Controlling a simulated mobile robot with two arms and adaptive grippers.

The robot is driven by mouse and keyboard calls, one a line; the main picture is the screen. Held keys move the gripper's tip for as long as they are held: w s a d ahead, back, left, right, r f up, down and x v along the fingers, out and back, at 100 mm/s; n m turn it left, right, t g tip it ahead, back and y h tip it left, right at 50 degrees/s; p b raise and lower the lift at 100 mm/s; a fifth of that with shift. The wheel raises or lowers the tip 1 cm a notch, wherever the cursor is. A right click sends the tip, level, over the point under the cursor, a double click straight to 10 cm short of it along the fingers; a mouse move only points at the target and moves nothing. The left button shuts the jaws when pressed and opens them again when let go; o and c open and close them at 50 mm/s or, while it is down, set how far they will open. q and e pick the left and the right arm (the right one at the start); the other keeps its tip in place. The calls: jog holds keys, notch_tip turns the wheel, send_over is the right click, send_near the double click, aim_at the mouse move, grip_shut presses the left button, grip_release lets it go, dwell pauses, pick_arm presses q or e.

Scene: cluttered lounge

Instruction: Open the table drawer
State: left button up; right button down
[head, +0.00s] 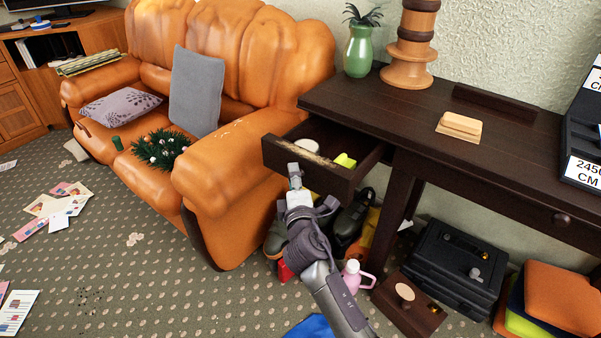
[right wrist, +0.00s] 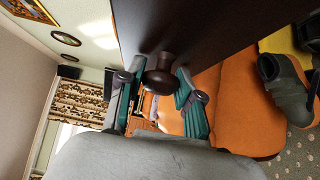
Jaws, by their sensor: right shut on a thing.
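The dark wooden table (head: 410,123) stands against the wall. Its left drawer (head: 313,172) is pulled out, and a white round thing (head: 307,146) and a yellow-green thing (head: 344,160) show inside. My right gripper (head: 294,173) is at the drawer's front face. In the right wrist view, the fingers of my right gripper (right wrist: 158,92) are on either side of the dark round knob (right wrist: 163,76) on the drawer front (right wrist: 205,30), shut on it. My left gripper is not in view.
An orange leather sofa (head: 230,175) stands left of the drawer. A second drawer with a knob (head: 561,218) is shut at the right. Under the table are a black toolbox (head: 455,262), boots (head: 350,218) and a pink jug (head: 354,277). Papers (head: 60,205) lie on the carpet.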

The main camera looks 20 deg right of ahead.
dwell(0.3)
jog(key=c, duration=0.8)
grip_release()
jog(key=shift+o, duration=0.2)
jog(key=shift+s, duration=0.1)
jog(key=s+a, duration=0.1)
jog(key=s, duration=1)
jog(key=shift+s+a, duration=0.3)
jog(key=shift+s, duration=0.1)
